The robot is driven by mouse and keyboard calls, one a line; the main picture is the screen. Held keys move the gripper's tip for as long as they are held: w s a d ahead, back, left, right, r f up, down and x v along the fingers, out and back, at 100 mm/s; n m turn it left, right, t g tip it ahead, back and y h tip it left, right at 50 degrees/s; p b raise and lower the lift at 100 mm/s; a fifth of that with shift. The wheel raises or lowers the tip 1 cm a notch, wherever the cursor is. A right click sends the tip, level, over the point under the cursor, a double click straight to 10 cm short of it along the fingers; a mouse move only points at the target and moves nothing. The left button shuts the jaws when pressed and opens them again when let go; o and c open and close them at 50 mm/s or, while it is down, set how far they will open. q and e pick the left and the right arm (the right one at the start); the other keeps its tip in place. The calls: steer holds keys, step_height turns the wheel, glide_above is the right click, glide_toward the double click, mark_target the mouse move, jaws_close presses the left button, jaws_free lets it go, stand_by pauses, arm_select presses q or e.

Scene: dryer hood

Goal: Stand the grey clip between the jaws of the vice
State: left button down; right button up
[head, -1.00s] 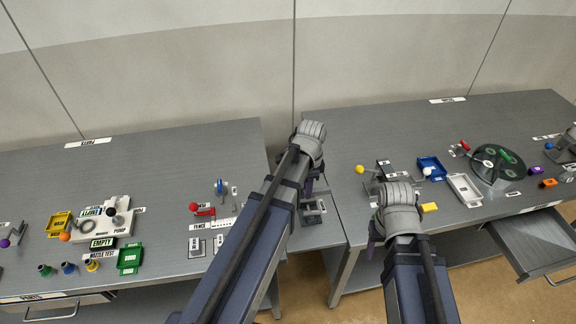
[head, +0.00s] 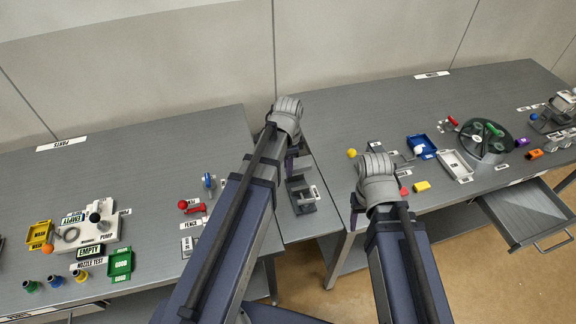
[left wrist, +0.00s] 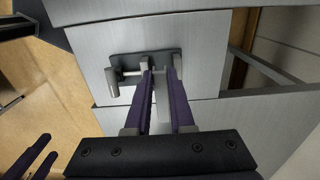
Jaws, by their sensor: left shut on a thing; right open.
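The vice (head: 302,197) stands on the narrow grey surface between the two tables; it also shows in the left wrist view (left wrist: 118,59) with its handle at the left. My left gripper (head: 291,163) is above and just behind the vice in the head view. In the left wrist view its purple fingers (left wrist: 161,72) are shut on the grey clip (left wrist: 162,112), a thin grey piece mostly hidden between them. The fingertips overlap the vice there, so I cannot tell whether the clip touches the jaws. My right gripper (head: 355,212) is open at the right table's front edge.
The left table (head: 150,160) holds a pump, coloured trays and a red-knobbed fence. An open drawer (head: 525,212) juts out at the right.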

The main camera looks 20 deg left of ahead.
mark_target(288, 189)
arm_select(q)
steer(key=shift+f+b, duration=4)
steer(key=shift+f, duration=0.15)
steer(key=c, duration=0.8)
jaws_free()
steer(key=shift+o, duration=0.5)
steer(key=shift+r+p, duration=0.4)
steer(key=shift+p, duration=0.05)
step_height(288, 189, up, 7)
steer(key=p, duration=0.7)
steer(key=shift+r, duration=0.1)
